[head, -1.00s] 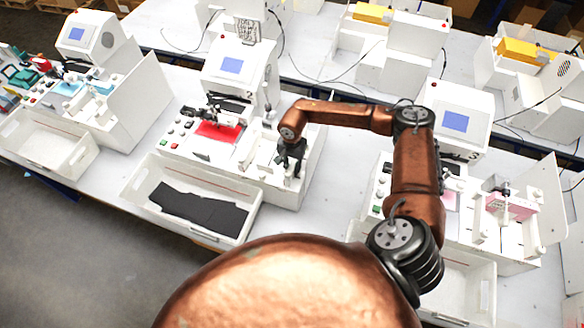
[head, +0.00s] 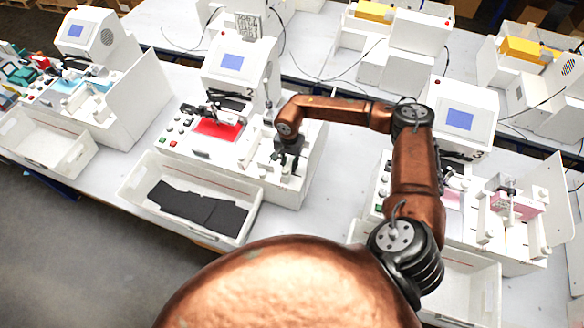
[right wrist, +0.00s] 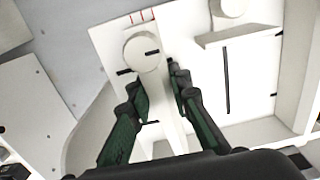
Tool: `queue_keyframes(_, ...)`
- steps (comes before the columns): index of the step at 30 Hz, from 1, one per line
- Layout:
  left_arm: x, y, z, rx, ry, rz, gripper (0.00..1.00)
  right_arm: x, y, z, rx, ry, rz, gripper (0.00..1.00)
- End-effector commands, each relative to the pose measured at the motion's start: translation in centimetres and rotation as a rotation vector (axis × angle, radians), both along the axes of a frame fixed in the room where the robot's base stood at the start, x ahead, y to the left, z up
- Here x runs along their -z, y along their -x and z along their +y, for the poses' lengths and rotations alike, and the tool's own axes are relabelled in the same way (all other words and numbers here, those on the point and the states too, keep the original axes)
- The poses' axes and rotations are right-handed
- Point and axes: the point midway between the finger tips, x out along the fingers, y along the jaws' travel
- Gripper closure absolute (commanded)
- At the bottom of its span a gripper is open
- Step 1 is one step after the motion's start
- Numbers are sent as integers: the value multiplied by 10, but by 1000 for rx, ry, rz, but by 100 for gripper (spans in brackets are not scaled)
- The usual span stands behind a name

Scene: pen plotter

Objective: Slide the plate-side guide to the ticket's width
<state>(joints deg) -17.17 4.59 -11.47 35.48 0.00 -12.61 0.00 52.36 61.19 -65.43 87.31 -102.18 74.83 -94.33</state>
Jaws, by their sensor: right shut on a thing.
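My right gripper (head: 289,166) is over the right part of the white machine marked 2 (head: 238,85). In the right wrist view its two dark green fingers (right wrist: 160,88) stand on either side of a narrow white upright piece (right wrist: 168,115), which looks like the plate-side guide, and are shut on it. A round white knob (right wrist: 143,53) with a black mark and short red lines on the plate (right wrist: 110,42) lie just beyond the fingertips. I cannot make out the ticket for sure. My left gripper is not in view.
A red sheet (head: 217,129) lies left of the gripper on the same machine. A white bin (head: 243,203) with dark sheets stands in front. A raised white block (right wrist: 228,38) is right of the fingers. Similar machines stand left and right.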

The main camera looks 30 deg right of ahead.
Motion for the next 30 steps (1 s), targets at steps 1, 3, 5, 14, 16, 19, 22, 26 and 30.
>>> queue_keyframes(1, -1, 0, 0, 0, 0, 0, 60, -1, 0, -1, 2, 1, -1, 100)
queue_keyframes(3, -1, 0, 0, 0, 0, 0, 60, -1, 0, -1, 2, 1, -1, 100)
queue_keyframes(5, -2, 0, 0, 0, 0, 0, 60, -1, 0, -1, 2, 1, 0, 100)
queue_keyframes(14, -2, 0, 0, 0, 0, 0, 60, -1, 1, -1, 1, 2, 1, 64)
queue_keyframes(16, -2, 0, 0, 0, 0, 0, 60, 0, 1, -1, 1, 2, 1, 64)
queue_keyframes(19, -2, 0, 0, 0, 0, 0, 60, 0, 1, -1, 1, 1, 2, 64)
queue_keyframes(22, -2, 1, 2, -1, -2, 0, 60, -1, 1, -1, 1, 1, 2, 64)
queue_keyframes(26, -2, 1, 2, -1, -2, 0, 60, -12, 0, -1, 0, 1, -1, 64)
queue_keyframes(30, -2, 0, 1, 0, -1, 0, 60, -36, -1, -2, 1, 2, -3, 64)
